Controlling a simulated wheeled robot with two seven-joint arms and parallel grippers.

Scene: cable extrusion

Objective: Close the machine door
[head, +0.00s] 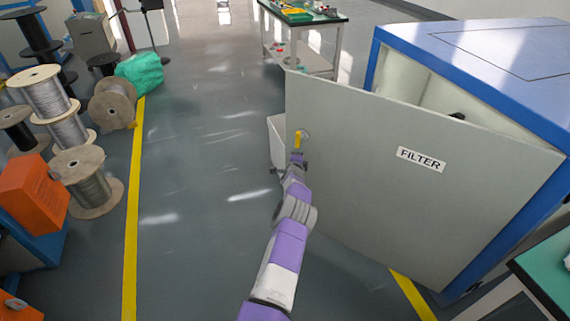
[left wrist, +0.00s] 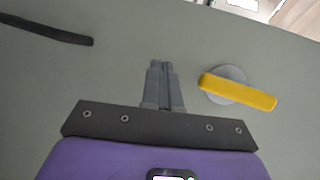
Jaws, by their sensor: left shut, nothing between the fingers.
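The machine door (head: 400,200) is a grey panel labelled FILTER, standing ajar from the blue and grey machine (head: 500,60). A gap shows along its top, with the pale inside visible behind it. A yellow handle (head: 297,139) on a round grey base sits near the door's left edge. My left gripper (head: 297,158) is just below the handle, in front of the door. In the left wrist view the shut, empty fingers (left wrist: 161,68) point at the grey door face (left wrist: 130,30), left of the yellow handle (left wrist: 238,91). Contact with the door cannot be told. My right gripper is not in view.
A white bin (head: 276,140) stands behind the door's left edge. Wire spools (head: 85,180) and an orange box (head: 33,191) stand at the left. A green-topped table (head: 548,262) is at the lower right. A cart (head: 302,55) stands behind. The central floor is clear.

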